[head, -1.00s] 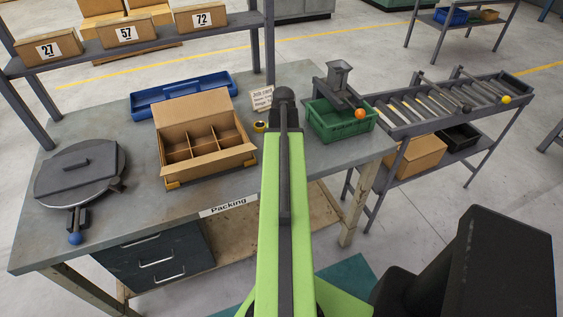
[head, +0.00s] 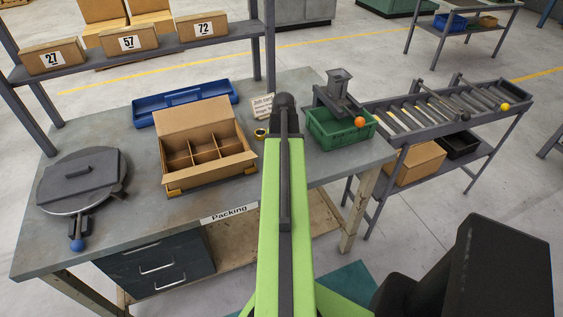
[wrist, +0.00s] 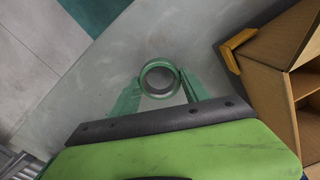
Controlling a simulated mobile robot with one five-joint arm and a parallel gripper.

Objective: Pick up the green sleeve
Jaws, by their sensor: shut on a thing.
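The green sleeve (wrist: 158,64) is a short open ring in the wrist view, seen end-on down its bore. My gripper (wrist: 160,82) has its two green fingers on either side of the ring, touching it, and is shut on it. The grey bench top (wrist: 110,75) lies below; I cannot tell whether the sleeve touches it or hangs just above. In the head view my green arm hides the gripper and the sleeve.
A divided cardboard box (head: 210,180) stands on the bench (head: 130,240), close to the gripper at the right in the wrist view (wrist: 270,70). A roller conveyor (head: 430,112) is at right.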

